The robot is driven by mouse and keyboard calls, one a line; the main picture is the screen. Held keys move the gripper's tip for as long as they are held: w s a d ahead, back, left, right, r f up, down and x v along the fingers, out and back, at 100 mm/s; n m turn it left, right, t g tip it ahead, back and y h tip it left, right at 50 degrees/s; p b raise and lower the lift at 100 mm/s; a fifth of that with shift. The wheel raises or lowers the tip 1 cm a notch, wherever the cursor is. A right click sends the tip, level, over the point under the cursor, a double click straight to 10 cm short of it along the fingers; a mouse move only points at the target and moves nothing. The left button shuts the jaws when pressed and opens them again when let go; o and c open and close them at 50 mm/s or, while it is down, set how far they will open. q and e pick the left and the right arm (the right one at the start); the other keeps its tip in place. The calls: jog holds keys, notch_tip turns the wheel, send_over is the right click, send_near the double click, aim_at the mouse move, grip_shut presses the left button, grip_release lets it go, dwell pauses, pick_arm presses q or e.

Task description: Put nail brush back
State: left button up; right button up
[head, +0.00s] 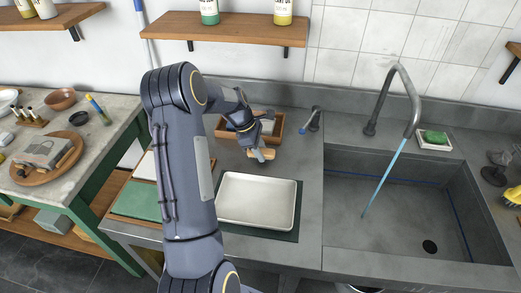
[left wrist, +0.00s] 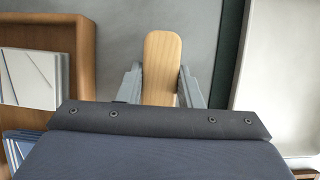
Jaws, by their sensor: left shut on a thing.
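The nail brush shows as a pale wooden body (left wrist: 162,62) between the two fingers of my left gripper (left wrist: 160,85) in the left wrist view. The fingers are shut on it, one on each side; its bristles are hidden. In the head view my left gripper (head: 254,149) holds the brush (head: 264,154) low over the grey counter, just in front of a wooden tray (head: 221,132). I cannot tell whether the brush touches the counter. My right gripper is not in view.
The wooden tray holds a white block (left wrist: 30,78) and blue-edged items. A white shallow tray (head: 257,226) lies on a dark mat in front. The sink (head: 400,215) with a tall tap is at right, and a green item in a white dish (head: 434,146) stands behind it.

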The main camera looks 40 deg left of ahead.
pick_arm(q)
jog(key=shift+f, duration=0.35)
jog(key=shift+f, duration=0.15)
jog(key=o, duration=0.9)
